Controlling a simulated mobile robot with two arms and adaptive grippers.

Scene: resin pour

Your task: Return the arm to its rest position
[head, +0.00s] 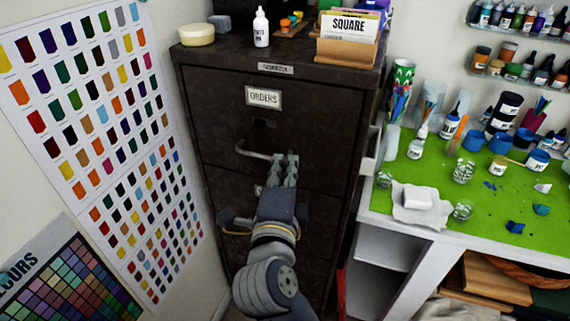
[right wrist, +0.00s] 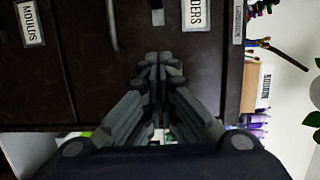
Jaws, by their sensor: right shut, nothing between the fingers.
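My right gripper (head: 285,162) is in front of a dark filing cabinet (head: 325,130), close to the handle (head: 252,152) of the drawer labelled ORDERS (head: 263,97). Its fingers are together with nothing between them. The right wrist view also shows the closed fingers (right wrist: 158,62) over the dark drawer front, beside the handle (right wrist: 112,25). Whether the fingertips touch the drawer front I cannot tell. The drawers look closed. My right arm reaches up from the bottom of the head view. My left gripper is not in view.
A workbench with a green mat (head: 490,220) and several jars and bottles is at right. Colour charts (head: 100,130) cover the left wall.

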